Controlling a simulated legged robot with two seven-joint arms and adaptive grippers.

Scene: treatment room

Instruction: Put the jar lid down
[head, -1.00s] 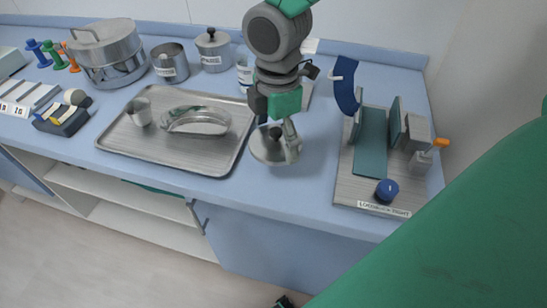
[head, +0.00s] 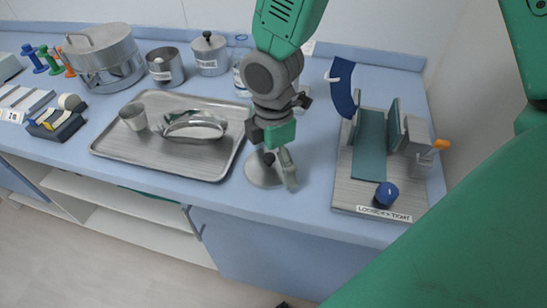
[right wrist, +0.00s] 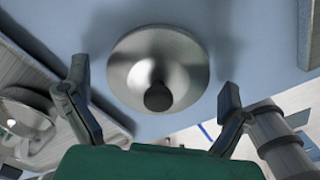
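The jar lid (head: 260,176) is a round, shiny steel disc with a black knob. It appears to lie on the blue counter near its front edge, just right of the steel tray. In the right wrist view the lid (right wrist: 130,72) shows whole, knob towards the camera. My right gripper (head: 277,166) is right over it, pointing down. In the right wrist view its two fingers (right wrist: 155,82) stand wide apart on either side of the lid, with gaps to its rim. My left gripper is not in view.
The steel tray (head: 110,146) holds a cup (head: 134,116) and a kidney dish (head: 194,127). An open steel pot (head: 165,68) and a lidded jar (head: 209,54) stand behind it. A board (head: 345,190) with a teal holder and blue knob is at right. Counter between lid and board is clear.

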